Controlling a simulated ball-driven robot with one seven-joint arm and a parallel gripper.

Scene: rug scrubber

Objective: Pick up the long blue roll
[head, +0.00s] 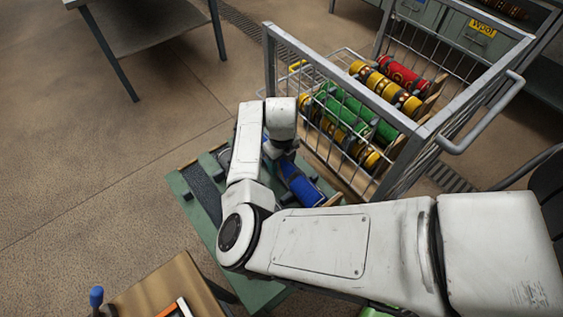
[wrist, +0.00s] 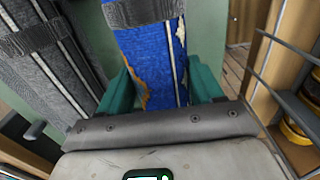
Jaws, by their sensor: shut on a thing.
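The long blue roll (head: 300,184) lies at a slant over the green bench (head: 189,197), beside the wire cart, partly hidden by my arm in the head view. In the wrist view the blue roll (wrist: 150,62) has a worn, tan-edged surface, pale lengthwise strips and a dark grey band around it. My gripper (wrist: 162,88) has its teal fingers on either side of the roll and is shut on it. In the head view the fingertips are hidden behind my arm.
A wire cart (head: 268,65) stands close on the right, holding green (head: 350,105), yellow and red (head: 402,72) rolls. A grey strip-like piece (wrist: 40,55) lies left of the blue roll. A wooden table (head: 160,290) is at lower left. Open floor lies left.

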